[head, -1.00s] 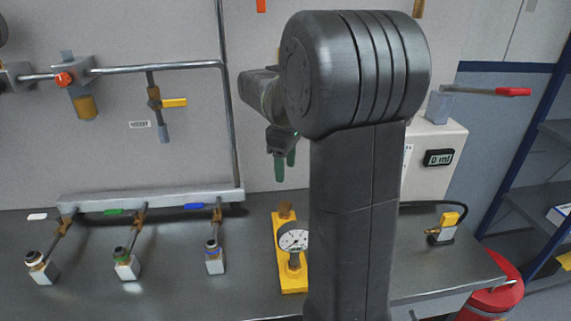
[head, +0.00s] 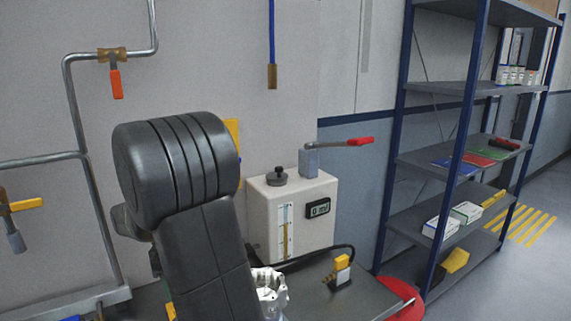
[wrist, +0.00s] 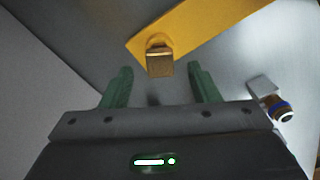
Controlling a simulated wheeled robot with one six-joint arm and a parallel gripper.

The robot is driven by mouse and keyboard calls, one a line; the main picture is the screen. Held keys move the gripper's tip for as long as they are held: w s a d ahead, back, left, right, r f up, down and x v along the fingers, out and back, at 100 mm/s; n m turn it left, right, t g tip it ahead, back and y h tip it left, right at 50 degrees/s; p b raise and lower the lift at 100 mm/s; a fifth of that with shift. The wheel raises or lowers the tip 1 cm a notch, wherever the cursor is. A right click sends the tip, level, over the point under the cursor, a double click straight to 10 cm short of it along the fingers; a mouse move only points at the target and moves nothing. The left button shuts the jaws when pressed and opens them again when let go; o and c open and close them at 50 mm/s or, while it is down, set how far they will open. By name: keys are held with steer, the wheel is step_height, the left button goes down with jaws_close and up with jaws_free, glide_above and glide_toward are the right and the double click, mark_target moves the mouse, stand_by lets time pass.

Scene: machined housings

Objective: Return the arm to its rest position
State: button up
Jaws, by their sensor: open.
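My gripper (wrist: 158,90) shows in the wrist view with its two green fingers apart and nothing between them. Beyond the fingertips is a yellow plate (wrist: 205,25) with a brass fitting (wrist: 160,62) on it; the gripper looks clear of both. In the head view my dark arm stands at the left, bent at a large ribbed joint, and the gripper is hidden behind it.
A white box with a display (head: 318,209) stands on the bench, with a red-handled lever (head: 350,142) above. A pale metal part (head: 270,292) is close beside my arm. Pipes (head: 75,110) run along the left wall. Blue-posted shelves (head: 445,185) stand right; the floor beyond is open.

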step_height(320, 180, down, 5)
steer(key=shift+r, duration=0.6)
steer(key=shift+f, duration=0.1)
step_height(320, 180, up, 14)
step_height(320, 180, down, 14)
steer(key=shift+f, duration=0.1)
step_height(320, 180, up, 9)
steer(key=p, duration=0.5)
steer(key=shift+f, duration=0.15)
